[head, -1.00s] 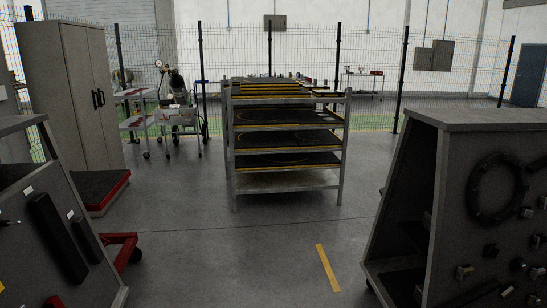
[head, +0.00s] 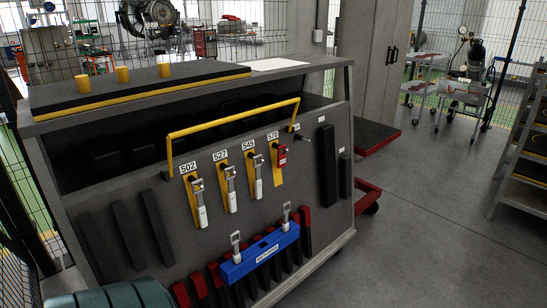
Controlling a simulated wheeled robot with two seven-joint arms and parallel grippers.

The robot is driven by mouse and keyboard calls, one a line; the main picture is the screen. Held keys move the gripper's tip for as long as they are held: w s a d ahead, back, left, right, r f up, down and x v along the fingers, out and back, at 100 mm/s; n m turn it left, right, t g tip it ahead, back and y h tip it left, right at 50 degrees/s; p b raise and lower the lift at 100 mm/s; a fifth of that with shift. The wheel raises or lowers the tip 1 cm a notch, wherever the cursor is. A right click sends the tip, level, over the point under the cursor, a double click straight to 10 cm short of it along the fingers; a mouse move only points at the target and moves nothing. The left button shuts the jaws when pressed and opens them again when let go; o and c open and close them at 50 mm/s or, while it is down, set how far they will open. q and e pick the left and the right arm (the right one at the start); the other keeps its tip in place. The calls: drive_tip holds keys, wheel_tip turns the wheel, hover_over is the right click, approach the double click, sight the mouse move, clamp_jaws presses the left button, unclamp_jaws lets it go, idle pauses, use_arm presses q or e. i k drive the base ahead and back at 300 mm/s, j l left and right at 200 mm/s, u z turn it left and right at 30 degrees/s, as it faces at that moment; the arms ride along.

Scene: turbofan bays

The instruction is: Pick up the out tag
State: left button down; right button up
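A grey tool cart (head: 215,255) with a sloped front panel fills the left and middle of the head view. Several yellow strips with number labels hang on the panel under a yellow rail (head: 235,118). Three carry silver and white hanging pieces. The rightmost carries a small red tag-like piece (head: 282,156), which may be the out tag; its writing is too small to read. Neither of my grippers is in view.
A blue bar (head: 260,257) with two metal shackles sits low on the panel before red and black pieces. A teal ribbed object (head: 110,295) is at bottom left. A grey cabinet (head: 370,65) stands behind. Open floor (head: 425,215) lies right, before a shelf rack (head: 525,150).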

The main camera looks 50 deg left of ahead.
sight(281, 158)
drive_tip(key=i+u, duration=0.1)
drive_tip(key=u, duration=2.05)
drive_tip(key=i+l+u, duration=0.15)
drive_tip(key=l+u, duration=0.15)
drive_tip(key=i+l+u, duration=0.15)
drive_tip(key=l+u, duration=0.15)
drive_tip(key=l, duration=0.15)
drive_tip(key=i+l+u, duration=0.2)
drive_tip(key=l, duration=0.8)
drive_tip(key=l+u, duration=0.2)
drive_tip(key=l, duration=0.8)
drive_tip(key=i+l, duration=0.1)
drive_tip(key=l, duration=1)
drive_tip(key=i+l, duration=0.1)
drive_tip(key=l, duration=1)
